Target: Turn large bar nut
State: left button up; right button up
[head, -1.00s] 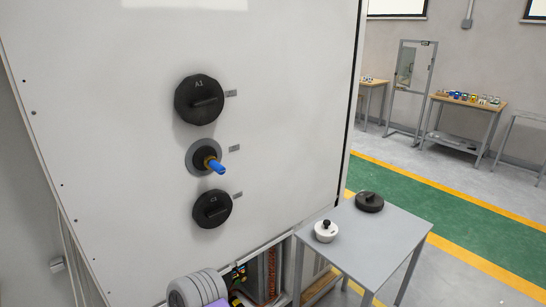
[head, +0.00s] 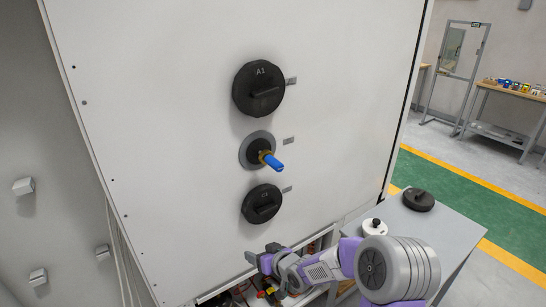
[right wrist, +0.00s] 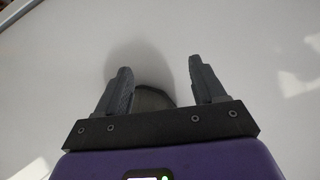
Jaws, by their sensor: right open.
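The large black bar nut (head: 259,89), marked A1, sits on the upper part of the white panel, its raised bar across its face. A smaller black bar nut (head: 262,204) sits lower on the panel. A dark round part (right wrist: 152,97) shows between the finger bases, mostly hidden by the gripper body. My left gripper is out of view.
A grey table (head: 442,236) at the lower right carries a black knobbed disc (head: 418,199) and a white knobbed disc (head: 374,227). My right arm partly covers the table.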

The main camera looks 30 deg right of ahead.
jog(key=w+d+r+n+t, duration=0.1)
jog(key=d+r+t, duration=0.15)
jog(key=r, duration=0.65)
jog(key=w+d+r+n+t, duration=0.1)
jog(key=d+r+t, duration=0.15)
jog(key=r, duration=0.55)
jog(key=n+t, duration=0.1)
send_near(271, 161)
jog(key=w, duration=0.2)
jog(key=w+f, duration=0.1)
jog(key=w, duration=0.1)
jog(key=shift+w+f+p, duration=0.15)
jog(key=shift+f+p, duration=0.05)
jog(key=shift+p, duration=0.2)
jog(key=shift+w+r, duration=0.15)
jog(key=shift+r, duration=0.15)
jog(key=shift+w+a+p, duration=0.15)
jog(key=shift+w+a, duration=0.05)
jog(key=shift+w, duration=1.55)
jog(key=shift+w+a+p, duration=0.15)
jog(key=shift+w+a, duration=0.1)
jog(key=shift+w, duration=1.55)
jog(key=c, duration=1.1)
jog(key=shift+o, duration=0.2)
jog(key=shift+f, duration=0.1)
